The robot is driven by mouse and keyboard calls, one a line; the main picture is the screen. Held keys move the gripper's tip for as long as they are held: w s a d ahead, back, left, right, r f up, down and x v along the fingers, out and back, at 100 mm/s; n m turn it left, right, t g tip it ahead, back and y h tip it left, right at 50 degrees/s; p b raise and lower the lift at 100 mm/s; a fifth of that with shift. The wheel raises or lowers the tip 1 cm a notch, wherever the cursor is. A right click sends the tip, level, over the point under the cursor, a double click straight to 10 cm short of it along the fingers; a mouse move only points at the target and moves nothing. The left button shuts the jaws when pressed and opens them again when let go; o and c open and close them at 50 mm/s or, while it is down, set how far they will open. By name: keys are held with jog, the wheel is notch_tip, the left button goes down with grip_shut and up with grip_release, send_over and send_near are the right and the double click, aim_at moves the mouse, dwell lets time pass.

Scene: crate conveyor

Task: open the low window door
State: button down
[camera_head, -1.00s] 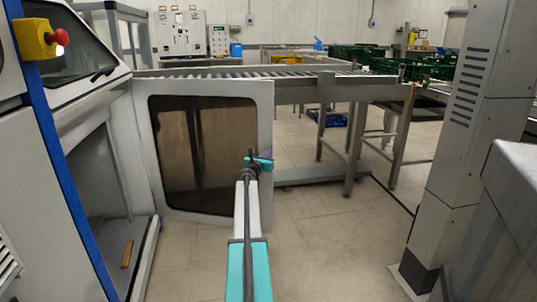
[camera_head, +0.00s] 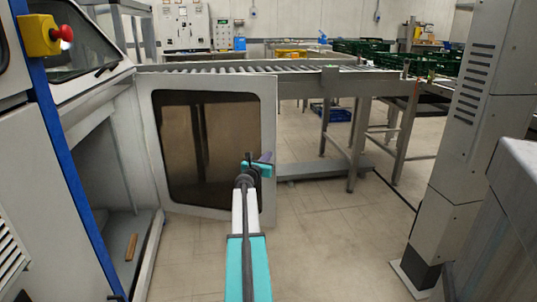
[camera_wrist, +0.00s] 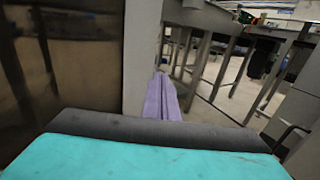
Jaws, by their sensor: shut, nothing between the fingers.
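The low window door (camera_head: 268,115) has a white frame around a dark, see-through pane. It stands swung wide open from the machine's lower opening, with its free edge on the right. In the wrist view its white frame (camera_wrist: 142,55) fills the strip left of the fingers. My gripper (camera_head: 265,158) is in front of the door's free edge, at about mid-height. Its purple fingers (camera_wrist: 162,98) are shut with nothing between them. They lie close beside the frame edge; I cannot tell whether they touch it. No handle can be made out.
The machine's open lower compartment (camera_head: 105,200) is at left, with a small brown block (camera_head: 131,246) on its floor. A red stop button (camera_head: 66,32) sits above. A roller conveyor (camera_head: 240,69) runs behind the door. A grey column (camera_head: 475,110) stands at right. The floor between is clear.

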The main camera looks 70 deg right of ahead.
jog(key=shift+s+a+p, duration=0.2)
jog(key=shift+s+a, duration=0.05)
jog(key=shift+a, duration=0.9)
jog(key=shift+s+a+p, duration=0.15)
jog(key=shift+s+a, duration=0.05)
jog(key=shift+a, duration=0.95)
